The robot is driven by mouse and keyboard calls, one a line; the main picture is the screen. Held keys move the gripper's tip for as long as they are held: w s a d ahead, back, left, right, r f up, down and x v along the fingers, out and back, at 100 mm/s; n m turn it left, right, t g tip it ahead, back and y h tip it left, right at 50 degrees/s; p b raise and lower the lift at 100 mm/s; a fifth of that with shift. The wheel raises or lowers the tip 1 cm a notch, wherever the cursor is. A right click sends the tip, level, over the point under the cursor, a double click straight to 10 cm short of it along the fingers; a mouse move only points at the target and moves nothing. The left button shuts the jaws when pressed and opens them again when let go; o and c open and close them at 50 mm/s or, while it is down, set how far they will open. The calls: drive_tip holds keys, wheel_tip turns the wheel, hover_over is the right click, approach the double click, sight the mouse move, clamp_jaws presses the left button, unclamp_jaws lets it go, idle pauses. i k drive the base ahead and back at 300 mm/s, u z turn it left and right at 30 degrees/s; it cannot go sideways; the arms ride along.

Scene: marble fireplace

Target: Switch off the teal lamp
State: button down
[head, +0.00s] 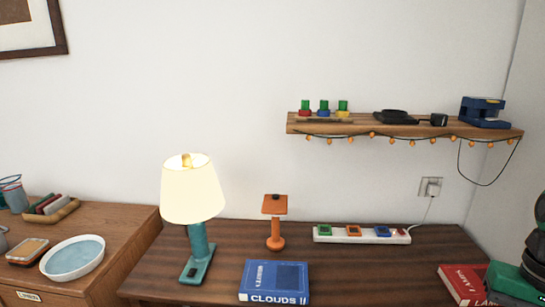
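The teal lamp (197,240) stands upright on the dark wooden desk (225,283), left of the middle. Its cream shade (192,190) looks bright, as if lit. A small dark spot, perhaps a switch (192,272), shows on the front of its teal base. A white power strip (322,239) lies at the back of the desk, with green, orange and blue squares and a small red part at its right end. A cord runs from the strip's right end up to a wall socket (430,187).
A blue book (274,283) lies in front of the orange stand (275,235). A red book (461,284) and a dark-and-green object (515,283) are at the right. A shelf (360,128) hangs above. A lower cabinet (110,225) bears a white dish (72,258).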

sight(192, 271)
drive_tip(key=z, duration=0.2)
drive_tip(key=k, duration=1.85)
drive_tip(key=u, duration=0.7)
drive_tip(key=i, duration=1.1)
drive_tip(key=u, duration=0.9)
drive_tip(key=i, duration=0.7)
drive_tip(key=u, duration=0.1)
